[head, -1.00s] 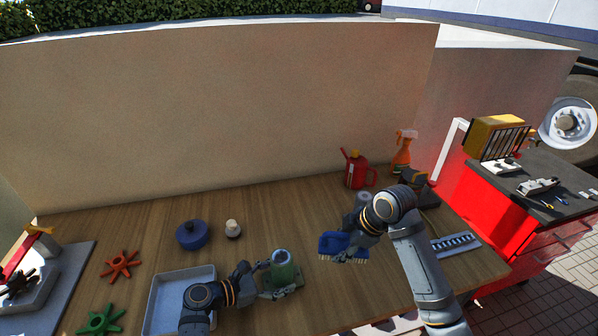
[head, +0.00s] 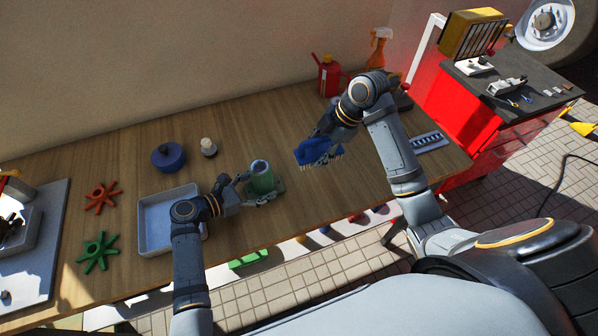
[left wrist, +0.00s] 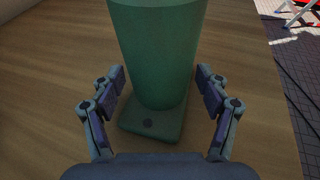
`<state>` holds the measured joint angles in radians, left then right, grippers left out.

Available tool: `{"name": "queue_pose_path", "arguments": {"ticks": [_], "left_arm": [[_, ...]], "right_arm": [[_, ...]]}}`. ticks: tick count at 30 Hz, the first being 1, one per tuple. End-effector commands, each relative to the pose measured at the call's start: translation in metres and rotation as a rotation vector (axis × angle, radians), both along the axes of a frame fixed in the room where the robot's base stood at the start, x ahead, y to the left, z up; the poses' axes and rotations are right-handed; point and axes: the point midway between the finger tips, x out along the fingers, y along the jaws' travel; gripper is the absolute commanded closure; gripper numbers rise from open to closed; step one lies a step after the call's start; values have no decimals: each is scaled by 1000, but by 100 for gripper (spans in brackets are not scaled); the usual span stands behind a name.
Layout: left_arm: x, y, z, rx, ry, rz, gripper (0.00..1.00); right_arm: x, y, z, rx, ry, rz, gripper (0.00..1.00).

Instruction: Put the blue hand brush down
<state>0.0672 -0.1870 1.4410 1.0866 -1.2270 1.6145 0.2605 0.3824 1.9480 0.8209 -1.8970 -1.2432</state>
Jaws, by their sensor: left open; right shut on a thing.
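The blue hand brush (head: 312,151) is in my right gripper (head: 322,142) in the head view, bristles facing down and toward the front. It is at or just above the wooden table; I cannot tell whether the bristles touch. My left gripper (head: 254,193) is open around a green cylindrical object on a square base (head: 262,178). In the left wrist view the fingers (left wrist: 160,95) stand on both sides of the green object (left wrist: 155,50), with gaps between.
The wooden table (head: 240,225) has a grey tray (head: 155,222), a blue round pot (head: 168,157), a small white-topped item (head: 208,147), and red (head: 101,197) and green (head: 98,251) star-shaped pieces. A red can (head: 329,76) and orange spray bottle (head: 378,48) stand behind the brush.

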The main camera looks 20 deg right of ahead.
Motion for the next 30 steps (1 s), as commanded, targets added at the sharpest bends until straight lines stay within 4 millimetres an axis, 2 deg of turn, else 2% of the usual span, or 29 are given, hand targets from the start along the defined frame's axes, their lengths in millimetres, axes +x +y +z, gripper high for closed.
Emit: {"name": "queue_pose_path", "arguments": {"ticks": [5,10,13,20,26,30], "left_arm": [[0,0,0,0,0,0,25],[0,0,0,0,0,0,25],[0,0,0,0,0,0,25],[0,0,0,0,0,0,25],[0,0,0,0,0,0,25],[0,0,0,0,0,0,25]], "right_arm": [[-1,0,-5,5,1,40,97],[-2,1,-41,6,6,38,97],[-1,0,-56,5,2,37,97],[-1,0,-66,3,0,37,97],[-1,0,-96,5,3,36,97],[0,0,-99,3,-3,37,97]]}}
